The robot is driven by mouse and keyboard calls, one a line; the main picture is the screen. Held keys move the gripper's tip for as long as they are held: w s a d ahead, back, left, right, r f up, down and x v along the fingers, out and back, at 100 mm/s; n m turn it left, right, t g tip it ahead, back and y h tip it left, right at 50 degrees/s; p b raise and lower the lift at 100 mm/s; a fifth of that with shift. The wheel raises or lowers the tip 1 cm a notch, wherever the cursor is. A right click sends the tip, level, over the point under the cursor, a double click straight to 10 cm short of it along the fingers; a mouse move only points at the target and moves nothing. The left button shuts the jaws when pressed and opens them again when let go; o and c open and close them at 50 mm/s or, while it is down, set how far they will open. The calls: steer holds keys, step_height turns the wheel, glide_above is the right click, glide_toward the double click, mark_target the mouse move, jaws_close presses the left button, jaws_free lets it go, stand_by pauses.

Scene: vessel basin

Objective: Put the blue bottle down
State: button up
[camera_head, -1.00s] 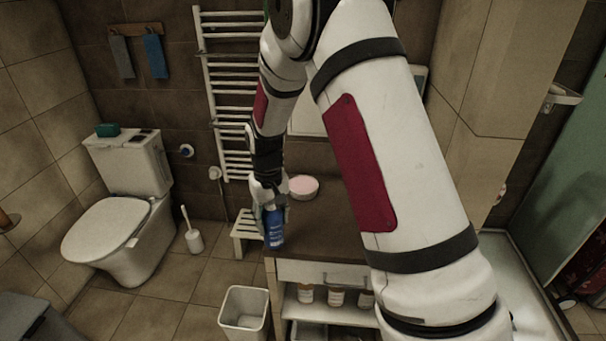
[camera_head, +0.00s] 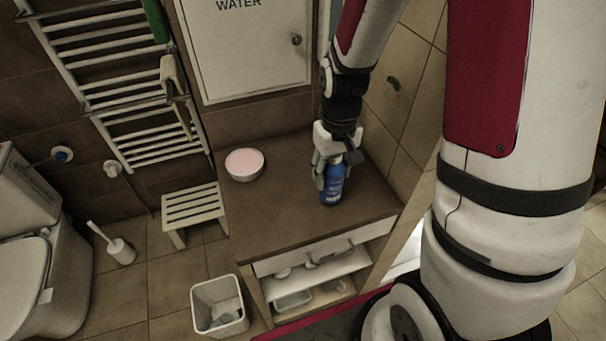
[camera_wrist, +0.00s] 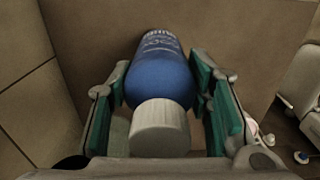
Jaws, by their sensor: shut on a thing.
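The blue bottle (camera_head: 333,186) with a white cap is upright at the right part of the brown counter top (camera_head: 275,215) in the head view. My gripper (camera_head: 327,172) is shut on it from above and behind. In the wrist view the blue bottle (camera_wrist: 160,80) lies between the green-padded fingers of my gripper (camera_wrist: 165,95), its white cap towards the camera. Whether the bottle's base touches the counter or hangs just above it, I cannot tell.
A bowl with pink contents (camera_head: 244,164) stands on the counter's back left. The counter between bowl and bottle is clear. A tiled wall (camera_head: 395,95) rises close on the right. A white stool (camera_head: 194,209) and a bin (camera_head: 219,306) stand left of the counter.

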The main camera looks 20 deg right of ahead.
steer(key=s, duration=0.6)
steer(key=shift+w+a+f+p, duration=0.2)
steer(key=shift+w+a+f, duration=0.5)
steer(key=shift+w, duration=1.8)
steer(key=shift+w+a+f+p, duration=0.35)
steer(key=shift+w+f, duration=0.5)
steer(key=shift+w, duration=1.6)
steer(key=shift+w+a+f+p, duration=0.1)
steer(key=shift+w+a+f, duration=0.6)
steer(key=shift+w, duration=1.8)
steer(key=shift+d+f, duration=0.1)
steer(key=shift+f, duration=0.1)
steer(key=shift+f, duration=0.1)
steer(key=o, duration=1.3)
